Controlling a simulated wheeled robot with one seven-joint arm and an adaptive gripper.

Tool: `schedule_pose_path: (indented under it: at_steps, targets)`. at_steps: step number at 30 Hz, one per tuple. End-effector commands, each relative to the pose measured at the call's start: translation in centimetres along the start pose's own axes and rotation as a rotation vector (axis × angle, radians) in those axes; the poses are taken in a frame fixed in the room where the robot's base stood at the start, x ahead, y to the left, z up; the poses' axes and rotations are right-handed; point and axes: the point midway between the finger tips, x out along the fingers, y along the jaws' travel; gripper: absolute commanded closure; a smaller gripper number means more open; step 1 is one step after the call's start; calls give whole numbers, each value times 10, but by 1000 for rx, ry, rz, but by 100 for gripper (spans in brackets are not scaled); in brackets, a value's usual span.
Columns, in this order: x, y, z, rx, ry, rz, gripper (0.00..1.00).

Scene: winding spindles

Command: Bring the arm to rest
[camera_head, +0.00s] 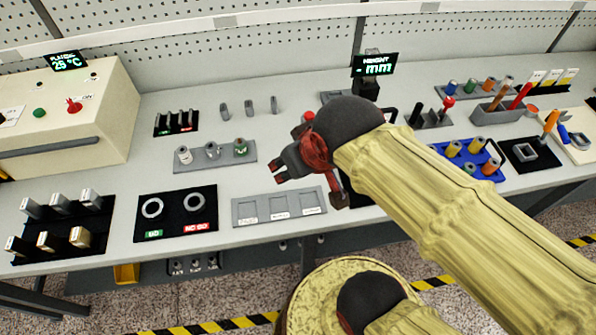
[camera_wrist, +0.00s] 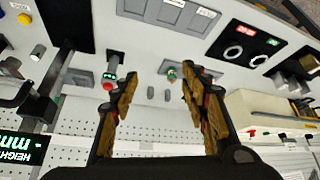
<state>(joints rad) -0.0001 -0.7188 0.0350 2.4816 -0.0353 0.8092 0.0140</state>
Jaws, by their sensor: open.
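My gripper (camera_head: 280,165) hangs over the middle of the workbench (camera_head: 230,115) in the head view, at the end of my yellow arm. In the wrist view my gripper (camera_wrist: 158,85) shows two separated fingers with nothing held between them. It is above the bench and apart from it, near the grey three-place tray (camera_head: 262,207). My forearm hides part of the bench to the right.
A grey holder (camera_head: 216,161) with small spindles stands left of my gripper. Black GO and NO GO ring plate (camera_head: 175,212), cream control box (camera_head: 60,115), height display (camera_head: 374,65) and blue tray (camera_head: 492,181) stand around. A pegboard closes the back.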

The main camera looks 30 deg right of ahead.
Motion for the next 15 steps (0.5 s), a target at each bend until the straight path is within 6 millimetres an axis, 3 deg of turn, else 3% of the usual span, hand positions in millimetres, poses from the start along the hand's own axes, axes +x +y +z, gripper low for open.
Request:
schedule_pose_path:
  at_steps: [5,15]
  targets:
    - [-15,-7,22,10,-42,-26,55]
    - [-15,-7,22,10,-44,-26,55]
